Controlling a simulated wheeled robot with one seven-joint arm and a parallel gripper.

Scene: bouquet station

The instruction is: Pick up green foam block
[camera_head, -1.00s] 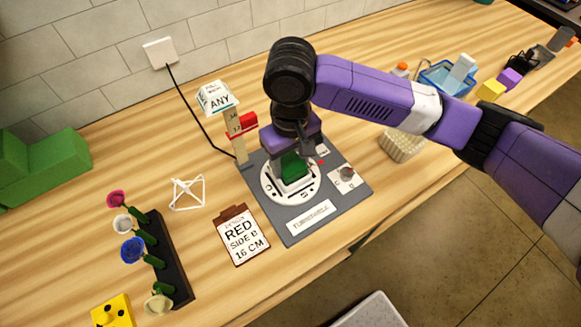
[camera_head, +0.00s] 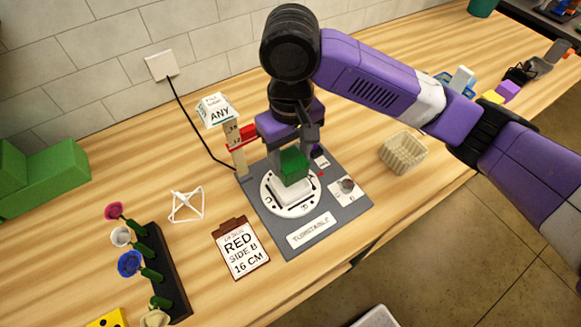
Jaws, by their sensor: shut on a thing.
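The green foam block (camera_head: 294,166) is between the fingers of my gripper (camera_head: 294,154), above the turntable (camera_head: 311,232) at the middle of the view. My gripper points down and is shut on the block; its fingers hide part of the block's sides. Below the block is a white holder (camera_head: 292,192) on the turntable's round white disc (camera_head: 271,198). The block looks raised out of the holder, but the exact gap is hard to tell.
A height post (camera_head: 239,160) with a red slider stands close left of my gripper. A clipboard card (camera_head: 241,249) reads RED SIDE B 16 CM. A flower rack (camera_head: 172,276) stands at left and a beige basket (camera_head: 403,151) at right. Larger green blocks (camera_head: 45,180) lie far left.

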